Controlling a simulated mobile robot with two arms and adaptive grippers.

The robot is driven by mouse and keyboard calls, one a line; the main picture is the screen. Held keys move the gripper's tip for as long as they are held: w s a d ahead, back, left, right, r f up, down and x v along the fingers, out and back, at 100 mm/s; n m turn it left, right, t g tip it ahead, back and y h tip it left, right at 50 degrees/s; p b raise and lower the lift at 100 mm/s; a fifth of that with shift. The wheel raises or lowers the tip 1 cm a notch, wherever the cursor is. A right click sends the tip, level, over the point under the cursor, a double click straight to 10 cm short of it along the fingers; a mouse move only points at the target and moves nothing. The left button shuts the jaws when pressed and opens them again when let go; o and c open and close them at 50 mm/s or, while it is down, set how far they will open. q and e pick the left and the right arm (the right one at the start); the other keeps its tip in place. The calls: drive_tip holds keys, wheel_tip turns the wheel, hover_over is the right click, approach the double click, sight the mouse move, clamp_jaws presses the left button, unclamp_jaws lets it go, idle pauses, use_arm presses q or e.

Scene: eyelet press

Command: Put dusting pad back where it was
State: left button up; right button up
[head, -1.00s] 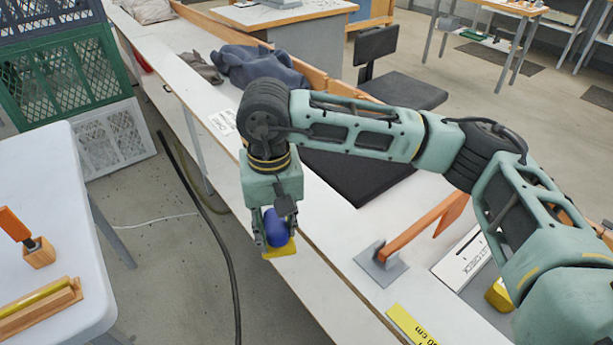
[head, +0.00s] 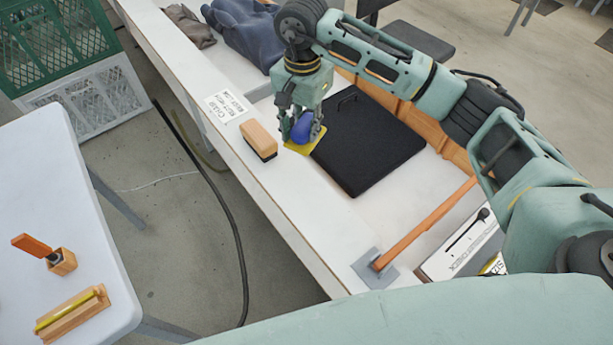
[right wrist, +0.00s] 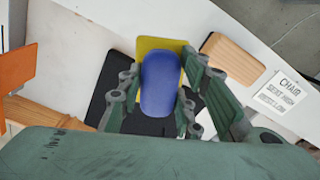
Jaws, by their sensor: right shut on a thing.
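The dusting pad (head: 303,146) is a flat yellow pad with a rounded blue grip on top. My right gripper (head: 303,130) is shut on the blue grip, with a finger on each side. The pad is over the white bench, between a wooden brush-like block and a black cushion or mat. In the right wrist view the blue grip (right wrist: 160,83) sits between the fingers, and yellow shows beyond it. Whether the pad touches the bench is unclear. My left gripper is not in view.
The wooden block (head: 260,140) lies just left of the pad, near a "CHAIR" card (head: 227,106). The black mat (head: 368,140) lies right of it. An orange-handled tool (head: 425,225) and dark cloth (head: 243,30) are also on the bench. Bare bench (head: 310,225) shows nearer me.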

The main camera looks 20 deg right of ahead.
drive_tip(key=s+f+p, duration=0.1)
drive_tip(key=s, duration=0.2)
drive_tip(key=s+a+f+p, duration=0.1)
drive_tip(key=s+f, duration=0.1)
drive_tip(key=s, duration=0.1)
drive_tip(key=s+a+f+p, duration=0.1)
drive_tip(key=s+f, duration=0.1)
drive_tip(key=s, duration=0.1)
drive_tip(key=shift+f, duration=0.15)
drive_tip(key=shift+s+f+p, duration=0.15)
drive_tip(key=shift+f+p, duration=0.1)
drive_tip(key=shift+p, duration=0.05)
wheel_tip(320, 180, down, 3)
drive_tip(key=shift+f+p, duration=0.15)
drive_tip(key=shift+p, duration=0.45)
drive_tip(key=shift+f, duration=0.15)
drive_tip(key=shift+f, duration=0.1)
drive_tip(key=shift+f+b, duration=0.15)
drive_tip(key=shift+b, duration=0.2)
drive_tip(key=o, duration=1.1)
